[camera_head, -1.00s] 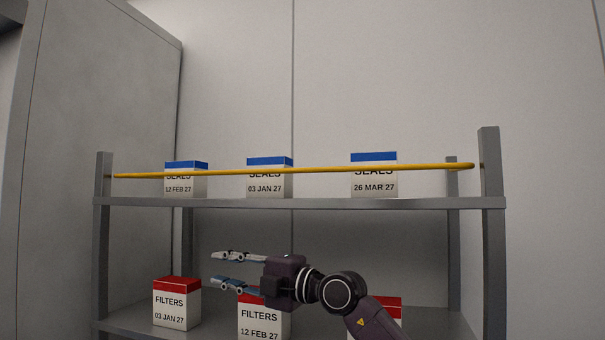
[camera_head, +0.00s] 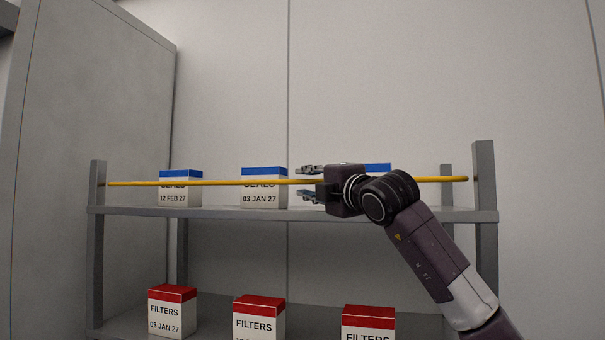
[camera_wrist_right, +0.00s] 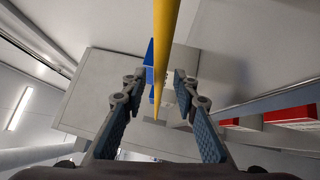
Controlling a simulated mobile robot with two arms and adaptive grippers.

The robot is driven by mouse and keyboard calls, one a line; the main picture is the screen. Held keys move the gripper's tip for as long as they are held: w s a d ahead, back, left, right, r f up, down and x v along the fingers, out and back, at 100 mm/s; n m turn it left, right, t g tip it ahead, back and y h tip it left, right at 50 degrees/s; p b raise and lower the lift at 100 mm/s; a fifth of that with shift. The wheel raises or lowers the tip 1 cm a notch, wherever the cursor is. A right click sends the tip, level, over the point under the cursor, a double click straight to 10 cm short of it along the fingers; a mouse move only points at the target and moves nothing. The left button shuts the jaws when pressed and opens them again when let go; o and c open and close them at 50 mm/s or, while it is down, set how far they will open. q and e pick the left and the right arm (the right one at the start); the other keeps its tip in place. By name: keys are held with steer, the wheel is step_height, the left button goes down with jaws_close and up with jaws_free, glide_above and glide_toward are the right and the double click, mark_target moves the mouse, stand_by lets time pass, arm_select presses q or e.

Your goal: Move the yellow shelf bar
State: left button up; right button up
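The yellow shelf bar (camera_head: 220,182) runs lengthwise across the front of the upper shelf, between the two grey posts. It also shows in the wrist view (camera_wrist_right: 166,40), running down the middle of the picture. My right gripper (camera_head: 305,182) is open at bar height, with one finger above and one below the bar's line. In the wrist view my right gripper (camera_wrist_right: 157,88) has a finger on each side of the bar, with gaps showing. I cannot tell whether it touches. My gripper and wrist hide part of the bar. My left gripper is not in view.
The upper shelf (camera_head: 140,211) holds white SEALS boxes with blue tops (camera_head: 264,190); one is mostly hidden behind my right arm. Red-topped FILTERS boxes (camera_head: 172,310) stand on the lower shelf. Grey posts (camera_head: 485,215) bound the rack. Space above the bar is clear.

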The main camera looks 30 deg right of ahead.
steer(key=shift+w+r, duration=0.1)
steer(key=shift+w, duration=0.75)
steer(key=shift+c, duration=0.5)
jaws_close()
